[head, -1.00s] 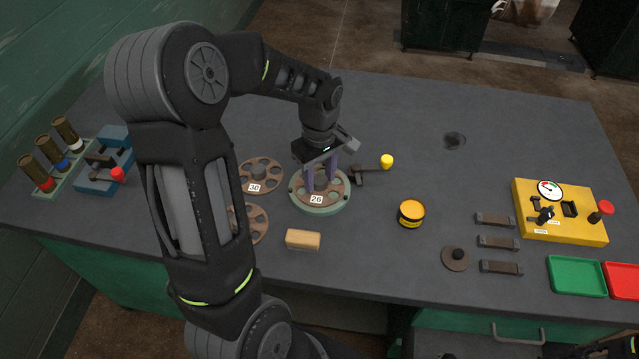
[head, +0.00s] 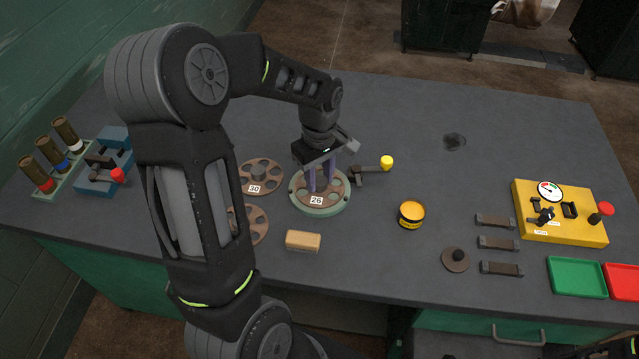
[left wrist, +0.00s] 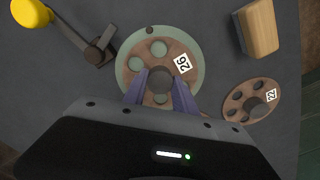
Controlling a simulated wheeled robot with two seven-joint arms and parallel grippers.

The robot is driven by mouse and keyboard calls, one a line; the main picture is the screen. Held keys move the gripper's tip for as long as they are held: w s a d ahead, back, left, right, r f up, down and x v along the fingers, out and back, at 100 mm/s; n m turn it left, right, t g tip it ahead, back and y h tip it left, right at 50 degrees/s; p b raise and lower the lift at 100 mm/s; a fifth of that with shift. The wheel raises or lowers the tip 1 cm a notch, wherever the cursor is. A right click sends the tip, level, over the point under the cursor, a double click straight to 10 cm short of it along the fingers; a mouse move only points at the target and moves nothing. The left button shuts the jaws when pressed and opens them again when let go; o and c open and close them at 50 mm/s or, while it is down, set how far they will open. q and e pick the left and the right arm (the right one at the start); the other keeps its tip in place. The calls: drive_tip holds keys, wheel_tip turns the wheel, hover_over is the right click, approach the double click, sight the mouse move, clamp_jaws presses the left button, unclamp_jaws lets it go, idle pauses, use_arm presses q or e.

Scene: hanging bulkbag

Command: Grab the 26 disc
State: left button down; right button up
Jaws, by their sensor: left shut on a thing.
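The 26 disc (head: 334,191) is a brown disc with round holes and a white label. It lies on a round pale green base (head: 318,211) in the middle of the table. My left gripper (head: 321,188) points down over it, its purple fingers shut on the disc's central knob. In the left wrist view the 26 disc (left wrist: 178,46) sits within the green base's rim, and the knob (left wrist: 160,82) is between the fingertips of the left gripper (left wrist: 160,86). My right gripper is not seen.
A lever with a yellow knob (head: 386,162) stands right beside the base. The 30 disc (head: 262,174) and another disc (head: 252,222) lie to the left. A tan block (head: 303,240) and a yellow tin (head: 411,214) lie in front. The table's back right is mostly clear.

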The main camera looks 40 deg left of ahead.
sight(320, 180)
use_arm(q)
drive_tip(key=shift+r, duration=0.15)
wheel_tip(320, 180, up, 10)
drive_tip(key=shift+b, duration=0.3)
idle(0.6)
